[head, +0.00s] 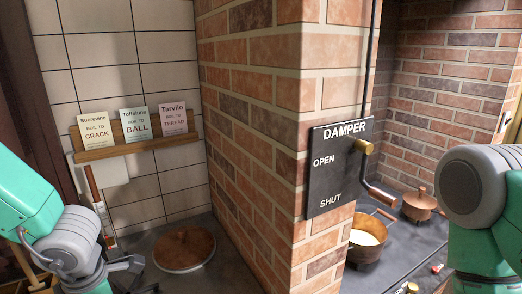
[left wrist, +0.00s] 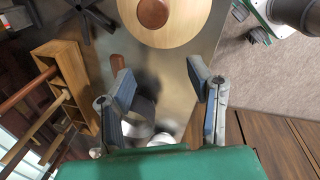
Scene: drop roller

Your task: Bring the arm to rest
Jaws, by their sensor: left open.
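My left arm (head: 62,240) comes in low at the left of the head view. Its gripper (head: 128,268) is at the bottom edge, partly cut off, left of a round copper-brown lid or disc (head: 184,248). In the left wrist view the left gripper (left wrist: 160,80) has its two fingers wide apart. Nothing is held between them. A brown handle (left wrist: 117,63) and a grey, blurred pan-like shape (left wrist: 145,108) show beyond the fingers, apart from them as far as I can tell. My right arm (head: 482,200) shows at the right of the head view; its gripper is out of frame.
A brick pillar (head: 255,130) carries a black DAMPER plate (head: 338,165) with a lever. Behind it stand a pot (head: 368,240) and a copper pan (head: 420,204). A card shelf (head: 135,147) hangs left. A wooden rack (left wrist: 68,80) stands left in the wrist view.

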